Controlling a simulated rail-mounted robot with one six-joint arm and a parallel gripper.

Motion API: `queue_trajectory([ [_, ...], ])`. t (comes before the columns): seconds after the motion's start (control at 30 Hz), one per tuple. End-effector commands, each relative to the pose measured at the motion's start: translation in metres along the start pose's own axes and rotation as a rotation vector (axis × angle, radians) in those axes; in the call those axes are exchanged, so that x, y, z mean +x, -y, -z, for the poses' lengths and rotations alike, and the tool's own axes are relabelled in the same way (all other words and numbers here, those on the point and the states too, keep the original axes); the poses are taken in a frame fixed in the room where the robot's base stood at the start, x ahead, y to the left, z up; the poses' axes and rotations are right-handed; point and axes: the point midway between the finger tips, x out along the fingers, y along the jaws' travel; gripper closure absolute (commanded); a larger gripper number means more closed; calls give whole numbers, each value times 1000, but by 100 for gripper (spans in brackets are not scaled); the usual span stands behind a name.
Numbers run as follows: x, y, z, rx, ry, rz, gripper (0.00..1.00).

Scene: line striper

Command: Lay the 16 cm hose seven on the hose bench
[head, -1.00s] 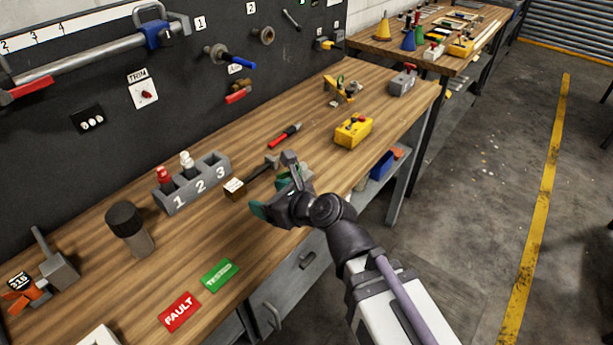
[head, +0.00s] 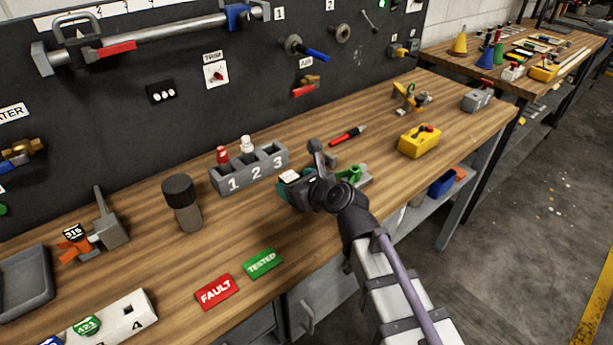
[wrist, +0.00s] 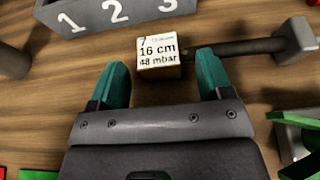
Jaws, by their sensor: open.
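The hose seven (wrist: 158,55) lies on the wooden bench. Its block end has a white label reading 7, 16 cm, 48 mbar, and a dark rod (wrist: 235,46) runs right from it to a grey end piece. My gripper (wrist: 161,66) is open, with its teal fingers either side of the label block and gaps between. In the head view, the hose's white label (head: 289,176) shows just beside my gripper (head: 291,187); my arm hides much of the rod. A second bench (head: 440,52) at the back right carries cones and long rods; I cannot tell which bench is the hose bench.
A grey holder (head: 250,178) numbered 1, 2, 3 stands close behind the hose. A green-topped fixture (wrist: 298,125) is right of my gripper. A dark-capped cylinder (head: 183,203) stands left. FAULT (head: 216,292) and TESTED (head: 262,263) plates lie in front. A yellow box (head: 419,141) is to the right.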

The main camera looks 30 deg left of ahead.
Motion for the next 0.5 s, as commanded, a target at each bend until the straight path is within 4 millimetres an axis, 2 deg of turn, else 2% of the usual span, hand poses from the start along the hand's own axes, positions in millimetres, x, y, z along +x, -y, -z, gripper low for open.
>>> queue_trajectory([
  [0.07, -1, 0, -1, 0, 0, 0, 28],
  [0.5, -1, 0, 0, 0, 0, 0, 69],
])
